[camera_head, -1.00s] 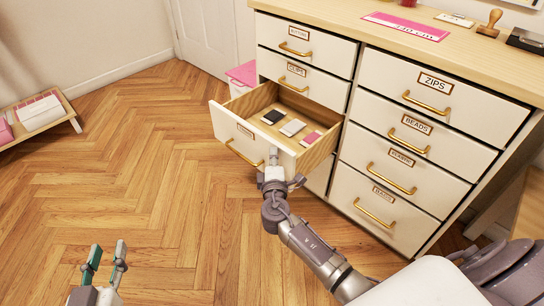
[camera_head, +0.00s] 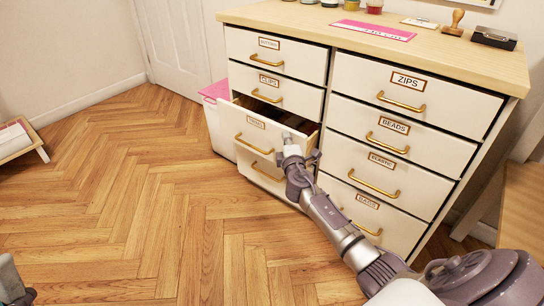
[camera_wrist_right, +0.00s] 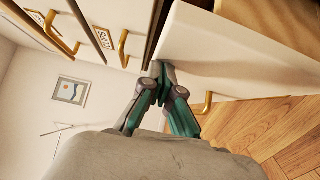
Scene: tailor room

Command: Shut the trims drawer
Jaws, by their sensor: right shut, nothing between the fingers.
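The trims drawer (camera_head: 248,132) is the third one down in the left column of the white cabinet. Its front stands a little out from the cabinet, and a strip of its wooden inside shows at the top right. Its label is too small to read surely. My right gripper (camera_head: 289,139) is shut and empty, at the right end of this drawer front. In the right wrist view the shut fingertips (camera_wrist_right: 164,84) are at the edge of a white drawer front (camera_wrist_right: 245,45) with a gold handle (camera_wrist_right: 203,106). Only a bit of my left gripper (camera_head: 8,280) shows at the lower left edge.
The other cabinet drawers, such as zips (camera_head: 408,98) and beads (camera_head: 400,135), look shut. A pink-lidded bin (camera_head: 215,118) stands left of the cabinet. A low tray (camera_head: 18,140) is at the far left. The wooden floor (camera_head: 130,220) between is clear.

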